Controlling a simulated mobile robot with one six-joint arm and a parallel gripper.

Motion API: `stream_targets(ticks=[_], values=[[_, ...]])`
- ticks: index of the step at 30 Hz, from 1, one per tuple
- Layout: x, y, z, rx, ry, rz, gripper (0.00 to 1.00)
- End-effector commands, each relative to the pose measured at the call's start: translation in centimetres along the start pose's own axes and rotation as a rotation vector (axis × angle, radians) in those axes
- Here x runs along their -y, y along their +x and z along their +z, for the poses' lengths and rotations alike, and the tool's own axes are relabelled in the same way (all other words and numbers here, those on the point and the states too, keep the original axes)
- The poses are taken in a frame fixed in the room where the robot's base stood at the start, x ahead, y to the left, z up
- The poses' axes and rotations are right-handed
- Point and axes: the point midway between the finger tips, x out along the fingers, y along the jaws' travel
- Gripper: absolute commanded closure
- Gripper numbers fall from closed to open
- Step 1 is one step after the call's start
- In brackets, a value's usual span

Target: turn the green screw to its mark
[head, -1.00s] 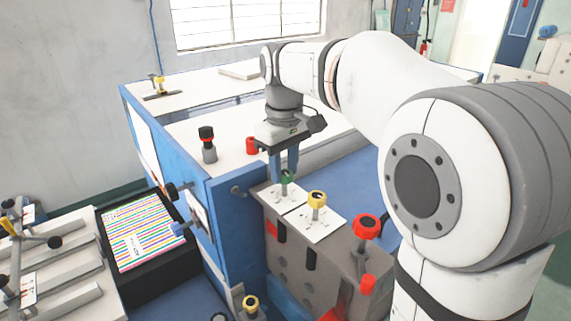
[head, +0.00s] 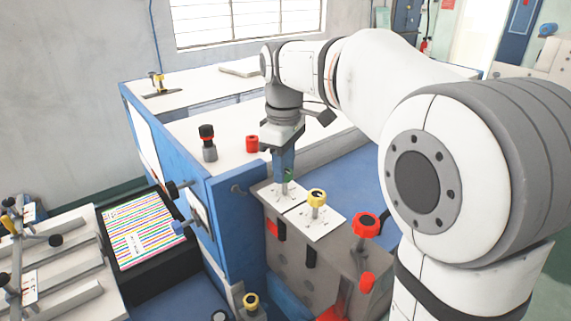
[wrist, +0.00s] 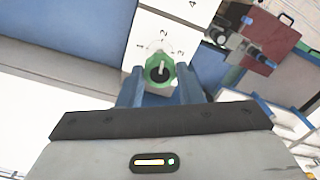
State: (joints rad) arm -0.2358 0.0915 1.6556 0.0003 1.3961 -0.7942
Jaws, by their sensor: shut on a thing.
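The green screw (head: 288,174) stands on the first white numbered plate (head: 272,194) on top of the grey block. My gripper (head: 283,168) points down over it, with its blue fingers shut on the screw head. In the wrist view the green knob (wrist: 159,71) shows as a ring with a pale pointer on top, between the two fingers (wrist: 160,88). Numbers and a curved scale show on the white plate (wrist: 159,43) beyond the knob. I cannot tell exactly which mark the pointer lines up with.
On the same grey block (head: 300,268) are a yellow screw (head: 316,197) and a red knob (head: 366,226). A red cap (head: 252,144) and a black-topped post (head: 208,142) stand on the white cabinet top behind.

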Motion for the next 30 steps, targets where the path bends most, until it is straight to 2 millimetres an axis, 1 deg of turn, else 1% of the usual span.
stream_targets(ticks=[1, 4, 5, 12, 19, 22, 26, 30], values=[[-0.1, -0.3, -0.1, -0.006, 0.001, 0.008, 0.91], [-0.1, -0.3, -0.1, -0.006, 0.001, 0.008, 0.91], [-0.1, -0.3, -0.1, -0.006, 0.001, 0.008, 0.67], [-0.1, -0.2, -0.1, -0.003, 0.001, 0.004, 0.47], [0.0, -0.1, -0.1, -0.002, 0.001, 0.003, 0.47], [-0.1, -0.7, -0.1, -0.004, 0.001, 0.004, 0.47], [-0.1, -2.5, -0.1, -0.004, 0.001, 0.005, 0.47], [-0.2, -5.0, -0.2, -0.005, 0.001, 0.006, 0.47]])
